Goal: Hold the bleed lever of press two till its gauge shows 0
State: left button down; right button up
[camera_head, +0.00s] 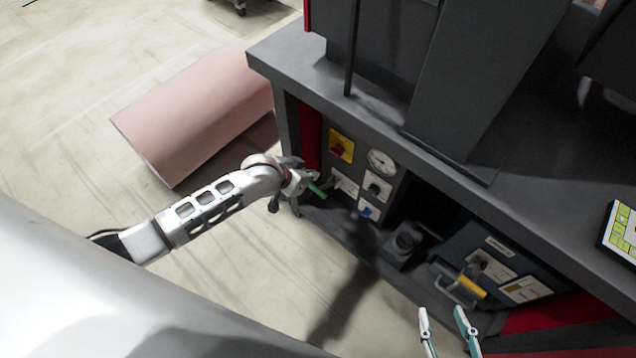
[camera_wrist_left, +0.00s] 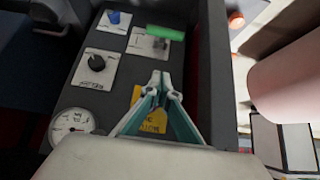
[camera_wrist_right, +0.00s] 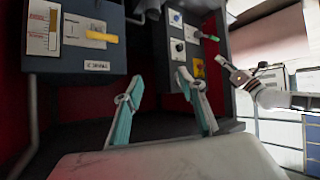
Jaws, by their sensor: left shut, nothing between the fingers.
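A lever with a green handle (camera_head: 317,189) sticks out of the grey panel under the bench; it also shows in the left wrist view (camera_wrist_left: 165,33). A round white gauge (camera_head: 382,161) is on the same panel and in the left wrist view (camera_wrist_left: 72,122); its reading is too small to tell. My left gripper (camera_head: 302,179) is close in front of the panel. In the left wrist view its teal fingers (camera_wrist_left: 162,84) are shut and empty, apart from the green lever. My right gripper (camera_head: 442,314) is open and empty, before the lower cabinet. I cannot read any press number.
The panel also has a black knob (camera_head: 374,188), a blue knob (camera_head: 367,212) and a yellow plate with a red switch (camera_head: 341,146). A yellow handle (camera_head: 472,287) is on the cabinet at right. A pink roll (camera_head: 195,115) lies on the floor at left. The bench top overhangs the panel.

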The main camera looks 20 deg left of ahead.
aim_at(318, 188)
pick_arm(q)
jog(key=f, duration=0.1)
jog(key=w+f+b, duration=0.1)
jog(key=f+b, duration=0.1)
jog(key=f, duration=0.1)
jog(key=shift+w+d, duration=0.3)
jog(key=shift+d, duration=0.1)
jog(key=shift+b+x, duration=0.55)
jog(key=shift+x, duration=0.3)
jog(key=b+x, duration=0.2)
jog(key=x, duration=0.3)
jog(key=shift+b, duration=0.3)
jog(key=shift+s+a+r, duration=0.1)
jog(key=shift+s+a, duration=0.1)
jog(key=shift+s, duration=0.25)
jog(key=shift+s+a, duration=0.2)
jog(key=shift+s, duration=0.25)
jog(key=shift+s+a, duration=0.25)
jog(key=shift+s, duration=0.45)
pick_arm(e)
jog(key=shift+m+t+y, duration=0.6)
jog(key=shift+m, duration=0.3)
jog(key=a+r, duration=0.1)
jog(key=w+a+r, duration=0.1)
jog(key=a, duration=0.1)
jog(key=w+a, duration=0.1)
jog(key=shift+a+r, duration=0.4)
pick_arm(q)
jog(key=shift+s+f, duration=0.1)
jog(key=shift+f, duration=0.15)
